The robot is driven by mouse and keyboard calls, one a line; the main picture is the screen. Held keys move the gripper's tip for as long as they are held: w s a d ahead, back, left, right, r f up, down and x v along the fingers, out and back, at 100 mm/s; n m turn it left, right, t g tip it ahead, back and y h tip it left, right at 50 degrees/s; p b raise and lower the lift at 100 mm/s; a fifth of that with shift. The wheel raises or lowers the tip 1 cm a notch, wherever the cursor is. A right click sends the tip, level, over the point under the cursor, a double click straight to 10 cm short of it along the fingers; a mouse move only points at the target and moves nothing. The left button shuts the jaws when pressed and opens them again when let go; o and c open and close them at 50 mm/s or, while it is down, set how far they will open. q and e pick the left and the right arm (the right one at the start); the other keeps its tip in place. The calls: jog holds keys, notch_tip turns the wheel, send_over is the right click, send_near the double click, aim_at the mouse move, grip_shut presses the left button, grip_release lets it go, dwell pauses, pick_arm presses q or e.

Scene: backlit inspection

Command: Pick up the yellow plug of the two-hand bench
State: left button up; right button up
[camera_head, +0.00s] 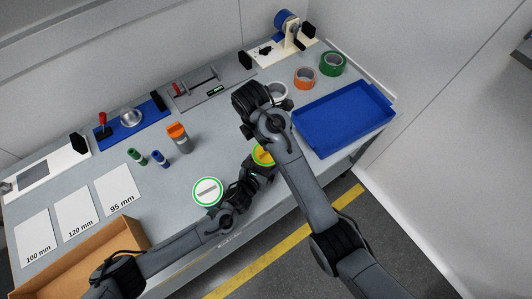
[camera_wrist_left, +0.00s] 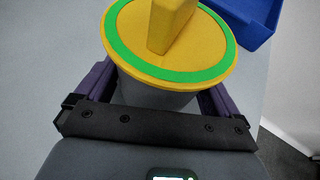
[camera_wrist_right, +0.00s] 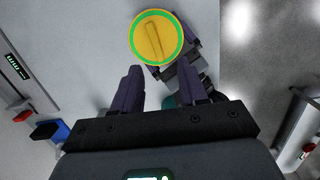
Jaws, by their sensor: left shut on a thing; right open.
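The yellow plug (camera_head: 262,155) has a round yellow top with a green ring and a raised bar. It also shows in the left wrist view (camera_wrist_left: 172,28), with a grey cylindrical body below, and in the right wrist view (camera_wrist_right: 148,40). My left gripper (camera_head: 255,168) is shut on its grey body, one finger on each side. My right gripper (camera_wrist_right: 158,82) is open with nothing between its fingers, and the plug lies beyond its fingertips. In the head view my right arm covers part of the plug. A white round piece (camera_head: 200,186) with a green ring and grey bar stands left of it.
A blue tray (camera_head: 381,124) lies at the right, with orange tape (camera_head: 304,84) and green tape (camera_head: 333,70) behind it. An orange-capped bottle (camera_head: 182,146) and two small cylinders stand left. A cardboard box (camera_head: 125,240) is at the front left.

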jog(key=shift+w+d+f+n+t+h, duration=0.15)
jog(key=shift+f+n+t+h, duration=0.2)
jog(key=shift+f, duration=1.15)
jog(key=shift+w+d+f+n+t+h, duration=0.15)
jog(key=shift+f+t+h, duration=0.3)
jog(key=shift+f, duration=1.05)
jog(key=shift+w+d+f+n+t+h, duration=0.1)
jog(key=shift+w+f+n+t+h, duration=0.2)
jog(key=shift+f, duration=1.2)
jog(key=shift+s, duration=0.1)
grip_shut()
